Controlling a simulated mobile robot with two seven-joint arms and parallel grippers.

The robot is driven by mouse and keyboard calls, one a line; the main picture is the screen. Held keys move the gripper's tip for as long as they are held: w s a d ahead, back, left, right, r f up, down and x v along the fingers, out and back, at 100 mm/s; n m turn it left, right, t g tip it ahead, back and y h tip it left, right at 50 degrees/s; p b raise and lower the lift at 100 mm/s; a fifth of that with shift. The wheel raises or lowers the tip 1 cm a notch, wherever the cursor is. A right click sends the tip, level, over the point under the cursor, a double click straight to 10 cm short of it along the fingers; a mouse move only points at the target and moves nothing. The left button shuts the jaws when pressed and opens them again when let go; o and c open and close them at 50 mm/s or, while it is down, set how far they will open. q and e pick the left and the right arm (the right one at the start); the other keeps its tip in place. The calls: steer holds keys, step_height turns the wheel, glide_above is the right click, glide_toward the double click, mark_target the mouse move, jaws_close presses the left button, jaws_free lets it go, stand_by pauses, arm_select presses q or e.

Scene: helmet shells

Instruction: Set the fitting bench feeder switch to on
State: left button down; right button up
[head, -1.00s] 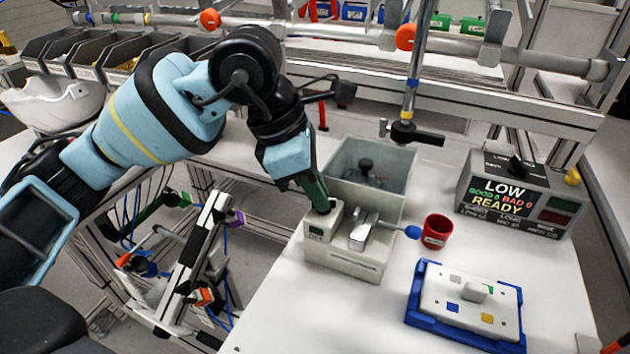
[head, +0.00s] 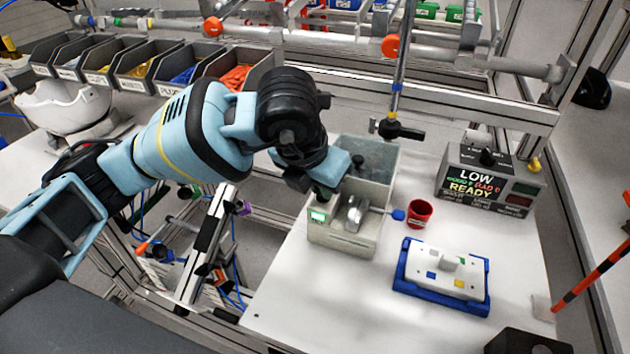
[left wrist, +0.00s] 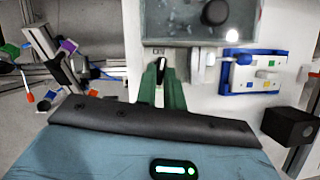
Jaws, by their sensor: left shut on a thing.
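The bench feeder (head: 343,238) is a pale grey box with an open hopper at its back, standing on the white bench. My left gripper (head: 322,193) reaches down onto the top of this housing. In the left wrist view its green fingers (left wrist: 162,82) are closed around a small black switch lever (left wrist: 160,70). The fingers hide part of the lever. My right gripper is not seen.
A display box (head: 490,180) reads LOW and READY. A black block (head: 528,342) is at the lower right edge.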

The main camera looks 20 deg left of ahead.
arm_select(q)
steer(key=shift+d+r+n+y+p, duration=0.15)
steer(key=shift+n+y+p, duration=0.35)
steer(key=shift+n, duration=0.6)
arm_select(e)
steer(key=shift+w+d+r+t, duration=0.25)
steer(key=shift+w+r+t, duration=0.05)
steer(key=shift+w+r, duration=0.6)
arm_select(q)
steer(key=shift+n, duration=0.3)
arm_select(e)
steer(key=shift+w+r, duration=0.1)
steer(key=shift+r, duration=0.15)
arm_select(q)
steer(key=c, duration=1.8)
jaws_free()
steer(key=shift+v, duration=3.85)
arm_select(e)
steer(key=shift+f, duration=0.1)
arm_select(q)
steer(key=shift+s, duration=0.1)
